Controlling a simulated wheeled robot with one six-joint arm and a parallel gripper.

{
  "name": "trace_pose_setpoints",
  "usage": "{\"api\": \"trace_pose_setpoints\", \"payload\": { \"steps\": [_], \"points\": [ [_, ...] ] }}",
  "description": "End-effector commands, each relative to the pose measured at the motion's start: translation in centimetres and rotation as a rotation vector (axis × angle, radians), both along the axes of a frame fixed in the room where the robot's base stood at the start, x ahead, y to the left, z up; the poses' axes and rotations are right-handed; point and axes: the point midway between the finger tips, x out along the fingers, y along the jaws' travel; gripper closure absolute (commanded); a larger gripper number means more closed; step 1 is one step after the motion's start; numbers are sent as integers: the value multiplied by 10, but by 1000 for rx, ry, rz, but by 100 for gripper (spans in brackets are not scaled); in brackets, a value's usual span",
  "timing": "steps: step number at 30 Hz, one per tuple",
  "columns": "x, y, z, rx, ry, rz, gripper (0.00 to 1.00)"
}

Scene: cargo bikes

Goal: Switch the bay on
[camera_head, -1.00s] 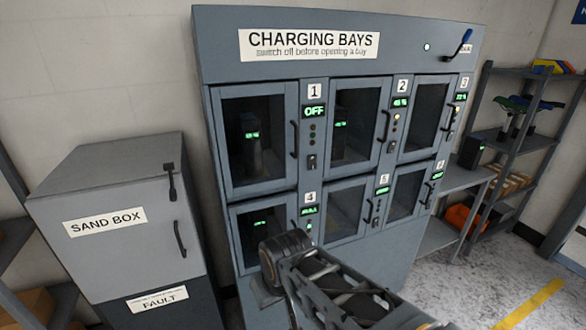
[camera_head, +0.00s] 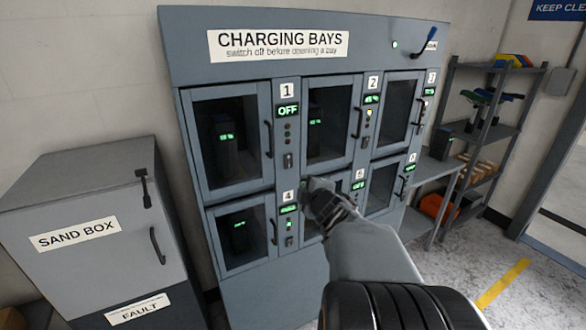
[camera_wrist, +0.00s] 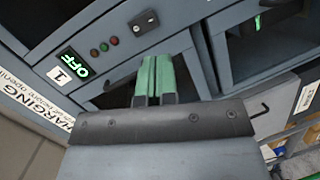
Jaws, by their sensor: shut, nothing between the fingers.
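The charging cabinet (camera_head: 330,75) fills the middle of the head view. Bay 1 has a glazed door (camera_head: 228,140), and its panel shows a green OFF display (camera_head: 288,110), a column of dim lights and a small switch (camera_head: 289,160). In the wrist view the OFF display (camera_wrist: 72,63), the lights and the switch (camera_wrist: 145,22) lie just beyond my gripper (camera_wrist: 153,65). Its green fingers are shut together and empty. Their tips appear apart from the switch; the depth gap is unclear. In the head view my arm's end is in front of the cabinet below bay 1's panel, its fingertips not clearly visible.
Other bays show lit green displays, such as bay 4 (camera_head: 289,209). Door handles (camera_head: 268,140) stick out beside the panels. A blue-handled lever (camera_head: 430,40) is at the cabinet's top right. A sand box (camera_head: 85,215) stands left; shelves (camera_head: 490,130) stand right. Floor is free at right.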

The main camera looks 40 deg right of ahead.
Motion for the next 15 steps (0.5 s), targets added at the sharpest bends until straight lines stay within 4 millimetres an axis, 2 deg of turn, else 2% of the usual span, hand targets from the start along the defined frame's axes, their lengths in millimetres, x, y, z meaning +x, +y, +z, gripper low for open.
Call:
{"api": "trace_pose_setpoints", "payload": {
  "steps": [1,6,15],
  "points": [
    [-3,-9,2,-61,-6,40,100],
    [-9,-18,6,-205,-29,171,100],
    [-12,-19,6,-260,-39,231,100]
  ]
}}
